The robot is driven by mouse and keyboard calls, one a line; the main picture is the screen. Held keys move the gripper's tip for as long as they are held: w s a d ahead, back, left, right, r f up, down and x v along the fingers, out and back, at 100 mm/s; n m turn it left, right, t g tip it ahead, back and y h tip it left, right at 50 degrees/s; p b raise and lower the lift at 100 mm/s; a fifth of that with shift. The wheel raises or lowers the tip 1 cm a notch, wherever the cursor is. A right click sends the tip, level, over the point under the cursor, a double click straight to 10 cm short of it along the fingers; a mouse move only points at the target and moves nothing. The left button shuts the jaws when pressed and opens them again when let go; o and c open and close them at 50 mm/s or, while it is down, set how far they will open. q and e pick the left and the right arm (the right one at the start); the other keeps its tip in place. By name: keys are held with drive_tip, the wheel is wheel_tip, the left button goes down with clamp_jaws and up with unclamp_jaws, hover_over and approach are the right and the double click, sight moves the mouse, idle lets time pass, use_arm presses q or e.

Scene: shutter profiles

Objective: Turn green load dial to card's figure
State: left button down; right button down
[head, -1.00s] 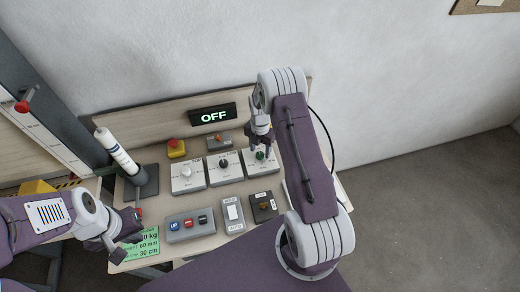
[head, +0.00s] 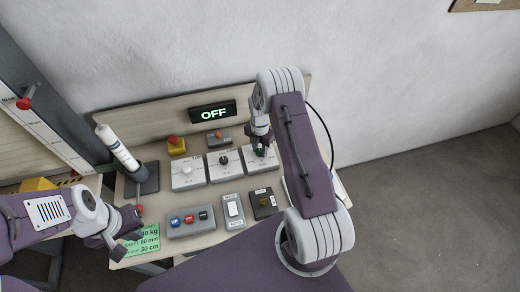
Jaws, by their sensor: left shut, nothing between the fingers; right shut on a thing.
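The green load dial (head: 261,152) sits on the right one of three pale dial boxes on the bench. My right gripper (head: 261,147) is shut on it from above and hides most of it and its pointer. The green card (head: 148,243) lies at the bench's front left. Its lines end in kg, mm and cm; the top figure looks like 30 kg, but its left edge is partly covered. My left gripper (head: 122,238) is shut and empty beside the card, overlapping its upper left corner in the head view.
A display (head: 213,114) reads OFF. A white-knob dial (head: 187,170) and a black-knob dial (head: 223,160) stand left of the green one.

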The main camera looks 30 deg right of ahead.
drive_tip(key=m+b, duration=0.1)
drive_tip(key=m, duration=0.3)
drive_tip(key=m+b, duration=0.1)
drive_tip(key=m, duration=0.3)
drive_tip(key=shift+m, duration=0.3)
drive_tip(key=m+b, duration=0.1)
drive_tip(key=m, duration=0.3)
drive_tip(key=shift+w+r+m, duration=0.1)
drive_tip(key=shift+m, duration=0.2)
drive_tip(key=m, duration=0.4)
drive_tip(key=shift+b, duration=0.3)
drive_tip(key=m, duration=0.5)
drive_tip(key=shift+r, duration=0.1)
drive_tip(key=m, duration=0.4)
drive_tip(key=shift+w+m+b, duration=0.1)
drive_tip(key=shift+m+b, duration=0.2)
drive_tip(key=shift+b, duration=0.05)
drive_tip(key=m, duration=0.4)
drive_tip(key=shift+m, duration=2.1)
